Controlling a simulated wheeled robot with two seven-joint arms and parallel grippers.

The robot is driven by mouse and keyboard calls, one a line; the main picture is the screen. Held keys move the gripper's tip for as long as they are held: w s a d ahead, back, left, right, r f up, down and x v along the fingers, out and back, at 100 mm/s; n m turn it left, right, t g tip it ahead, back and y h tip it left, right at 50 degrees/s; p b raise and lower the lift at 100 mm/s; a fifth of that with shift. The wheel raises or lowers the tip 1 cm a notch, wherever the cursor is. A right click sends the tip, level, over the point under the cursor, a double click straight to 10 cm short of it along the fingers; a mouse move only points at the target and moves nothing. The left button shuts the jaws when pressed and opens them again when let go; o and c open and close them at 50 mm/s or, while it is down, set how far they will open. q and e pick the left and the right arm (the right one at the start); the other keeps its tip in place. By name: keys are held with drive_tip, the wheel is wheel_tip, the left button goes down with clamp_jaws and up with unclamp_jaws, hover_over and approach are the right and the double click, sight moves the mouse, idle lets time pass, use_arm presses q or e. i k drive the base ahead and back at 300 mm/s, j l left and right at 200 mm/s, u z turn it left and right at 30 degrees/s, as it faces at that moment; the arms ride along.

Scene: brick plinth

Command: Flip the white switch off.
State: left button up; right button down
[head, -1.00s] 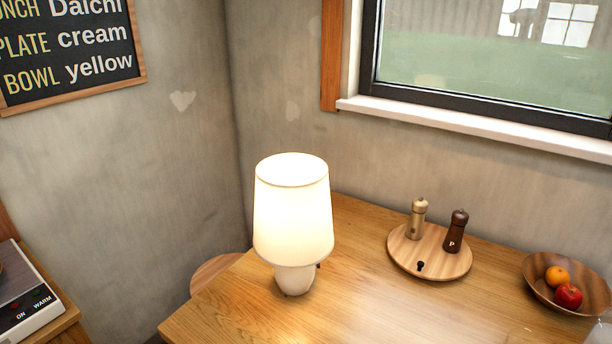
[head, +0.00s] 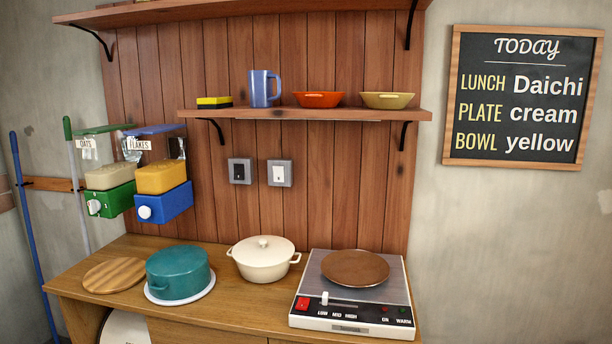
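Two wall switches are side by side on the wooden plank panel below the shelf. The white switch (head: 280,173) is the right one, set in a grey frame. The other switch (head: 240,171) on its left is dark. Both are small in the picture, and I cannot tell which way the white switch is set. Neither of my grippers shows in the head view.
Below the switches, a counter (head: 235,318) holds a teal pot (head: 180,273), a cream lidded pot (head: 263,260) and a hot plate (head: 352,318). A shelf (head: 300,113) with a mug and bowls juts out above. Cereal dispensers (head: 162,178) hang at left.

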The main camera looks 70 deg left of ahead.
sight(278, 171)
drive_tip(key=k, duration=0.65)
drive_tip(key=u, duration=1.9)
drive_tip(key=i+j, duration=0.2)
drive_tip(key=i, duration=0.15)
drive_tip(key=i+j+u, duration=0.1)
drive_tip(key=i+j, duration=0.1)
drive_tip(key=i, duration=0.1)
